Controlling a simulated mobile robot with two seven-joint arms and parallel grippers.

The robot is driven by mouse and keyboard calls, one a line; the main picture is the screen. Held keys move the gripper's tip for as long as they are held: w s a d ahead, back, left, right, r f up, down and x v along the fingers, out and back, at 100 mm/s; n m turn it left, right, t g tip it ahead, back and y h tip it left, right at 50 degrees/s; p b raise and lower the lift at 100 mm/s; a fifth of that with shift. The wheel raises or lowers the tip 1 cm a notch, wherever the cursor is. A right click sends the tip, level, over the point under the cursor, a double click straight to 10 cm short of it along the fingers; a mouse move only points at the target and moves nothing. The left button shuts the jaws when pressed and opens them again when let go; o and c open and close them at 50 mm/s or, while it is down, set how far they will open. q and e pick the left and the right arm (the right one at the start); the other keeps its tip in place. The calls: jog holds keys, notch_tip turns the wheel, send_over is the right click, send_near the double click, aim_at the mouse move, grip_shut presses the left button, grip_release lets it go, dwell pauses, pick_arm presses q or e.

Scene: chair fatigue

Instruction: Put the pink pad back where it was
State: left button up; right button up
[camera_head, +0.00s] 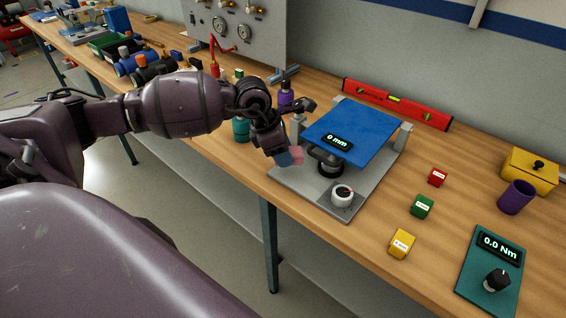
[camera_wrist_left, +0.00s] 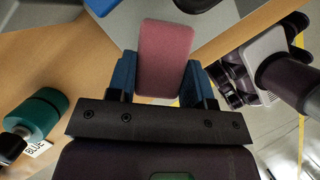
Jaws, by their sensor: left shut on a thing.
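The pink pad (camera_wrist_left: 165,55) is held between the two blue fingers of my left gripper (camera_wrist_left: 165,82) in the left wrist view. In the head view, my left gripper (camera_head: 291,158) hangs at the front left of the test stand, and the pink pad (camera_head: 297,154) shows at its fingertips, partly hidden. The test stand has a grey base (camera_head: 290,186), a blue plate (camera_head: 352,130) on top and a "0 mm" display. The pad appears to be off the bench surface.
Red, green and yellow blocks (camera_head: 402,243) lie right of the stand. A teal "0.0 Nm" device (camera_head: 484,280), a purple cup (camera_head: 516,198) and a yellow box (camera_head: 530,172) stand further right. A teal cylinder (camera_head: 241,130) and purple bottle (camera_head: 286,94) stand close to my left gripper.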

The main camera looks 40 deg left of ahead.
aim_at(283, 173)
pick_arm(q)
jog(key=shift+f, duration=2.05)
jog(key=shift+f, duration=0.1)
jog(key=o, duration=0.9)
jog(key=v, duration=1.2)
jog(key=shift+d, duration=0.1)
